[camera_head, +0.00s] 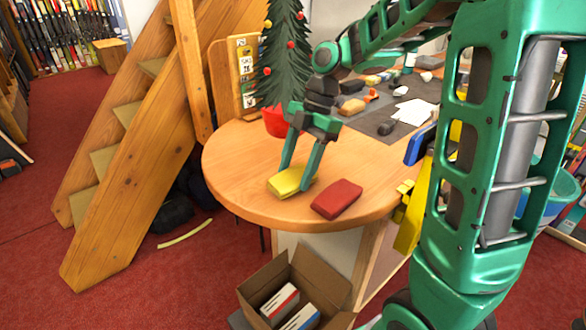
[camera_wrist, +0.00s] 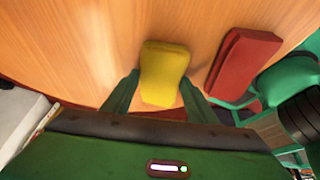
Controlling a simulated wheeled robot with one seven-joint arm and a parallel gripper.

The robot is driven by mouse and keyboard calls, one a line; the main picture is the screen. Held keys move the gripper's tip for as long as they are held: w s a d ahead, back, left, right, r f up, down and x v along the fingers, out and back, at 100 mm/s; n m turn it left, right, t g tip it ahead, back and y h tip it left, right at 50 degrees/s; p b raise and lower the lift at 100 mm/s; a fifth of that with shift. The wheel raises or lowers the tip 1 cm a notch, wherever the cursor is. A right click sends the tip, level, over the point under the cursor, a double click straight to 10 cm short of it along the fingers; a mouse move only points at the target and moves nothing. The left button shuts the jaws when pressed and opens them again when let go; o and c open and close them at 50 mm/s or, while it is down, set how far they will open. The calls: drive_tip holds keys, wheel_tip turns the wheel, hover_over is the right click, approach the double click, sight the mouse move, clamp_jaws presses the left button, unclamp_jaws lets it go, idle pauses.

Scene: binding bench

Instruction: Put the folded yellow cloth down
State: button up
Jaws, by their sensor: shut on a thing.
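The folded yellow cloth (camera_head: 285,182) is at the rounded end of the wooden table (camera_head: 238,165). My gripper (camera_head: 300,182) points down at it and is shut on it, with one finger on each side. In the wrist view the yellow cloth (camera_wrist: 162,72) sits between the two fingertips (camera_wrist: 160,90). The cloth is at or very near the table top; I cannot tell if it touches. Part of its far side is hidden by the fingers in the head view.
A folded red cloth (camera_head: 336,199) lies just right of the yellow one. A small tree in a red pot (camera_head: 276,122) stands behind. A grey mat (camera_head: 372,121) with several small items lies farther back. An open cardboard box (camera_head: 330,285) is on the floor below. The table's left end is clear.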

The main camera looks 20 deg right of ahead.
drive_tip(key=shift+f, duration=0.15)
drive_tip(key=o, duration=0.9)
drive_tip(key=v, duration=1.1)
drive_tip(key=shift+w+a, duration=0.15)
drive_tip(key=shift+a, duration=0.2)
